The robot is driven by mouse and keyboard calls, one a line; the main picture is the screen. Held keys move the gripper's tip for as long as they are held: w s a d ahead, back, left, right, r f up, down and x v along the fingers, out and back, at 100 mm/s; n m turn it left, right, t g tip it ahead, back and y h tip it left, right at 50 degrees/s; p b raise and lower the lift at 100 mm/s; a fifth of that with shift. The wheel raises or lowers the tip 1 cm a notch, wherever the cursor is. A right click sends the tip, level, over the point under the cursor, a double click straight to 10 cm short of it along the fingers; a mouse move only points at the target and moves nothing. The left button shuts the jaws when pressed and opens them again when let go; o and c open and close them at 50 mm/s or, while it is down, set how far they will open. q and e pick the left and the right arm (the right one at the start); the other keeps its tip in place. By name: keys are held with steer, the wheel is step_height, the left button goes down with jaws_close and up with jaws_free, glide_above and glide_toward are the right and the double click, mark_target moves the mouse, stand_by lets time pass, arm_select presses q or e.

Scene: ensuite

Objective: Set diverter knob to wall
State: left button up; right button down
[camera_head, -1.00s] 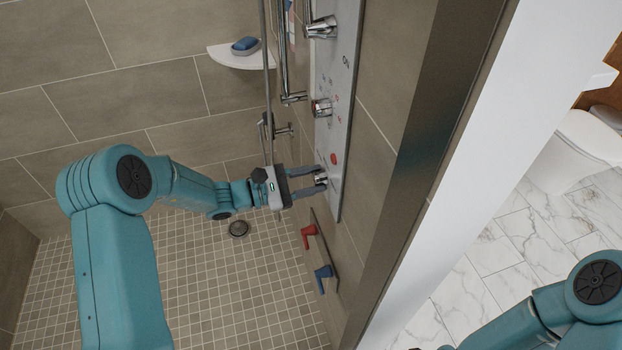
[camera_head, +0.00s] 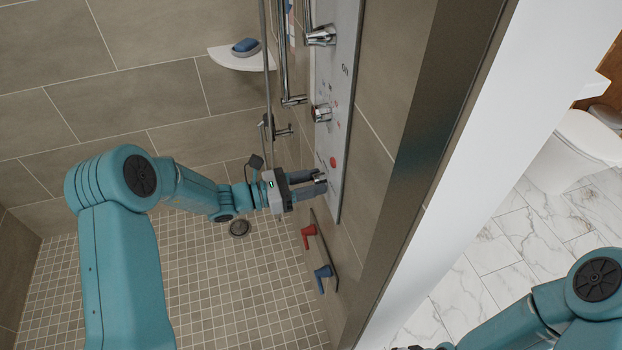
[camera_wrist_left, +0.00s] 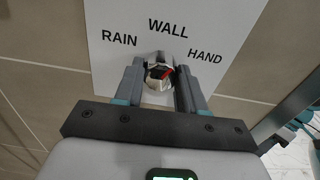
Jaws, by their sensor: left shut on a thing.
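The diverter knob (camera_wrist_left: 158,76) is a small chrome knob with a red mark on its face, on a pale panel lettered RAIN, WALL and HAND. In the left wrist view the WALL label (camera_wrist_left: 168,28) stands above the knob, RAIN (camera_wrist_left: 119,39) to its upper left and HAND (camera_wrist_left: 205,57) to its upper right. My left gripper (camera_head: 321,184) is shut on the knob, one finger on each side. The red mark appears tilted toward the upper right; its exact aim is hard to tell.
The shower panel (camera_head: 340,90) carries two more chrome knobs, the upper (camera_head: 320,36) and the middle (camera_head: 321,113). A red lever (camera_head: 308,236) and a blue lever (camera_head: 323,278) sit below. A corner shelf (camera_head: 243,60) holds blue soap. A metal-edged partition stands right of the panel.

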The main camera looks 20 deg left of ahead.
arm_select(q)
steer(key=n+p, duration=0.2)
steer(key=n, duration=0.3)
steer(key=shift+n, duration=0.3)
stand_by(0.4)
steer(key=o, duration=1.1)
steer(key=shift+c, duration=0.2)
steer(key=shift+s, duration=0.1)
steer(key=b+v, duration=0.2)
steer(key=v, duration=1.4)
steer(key=shift+b, duration=0.35)
steer(key=shift+s+a, duration=0.1)
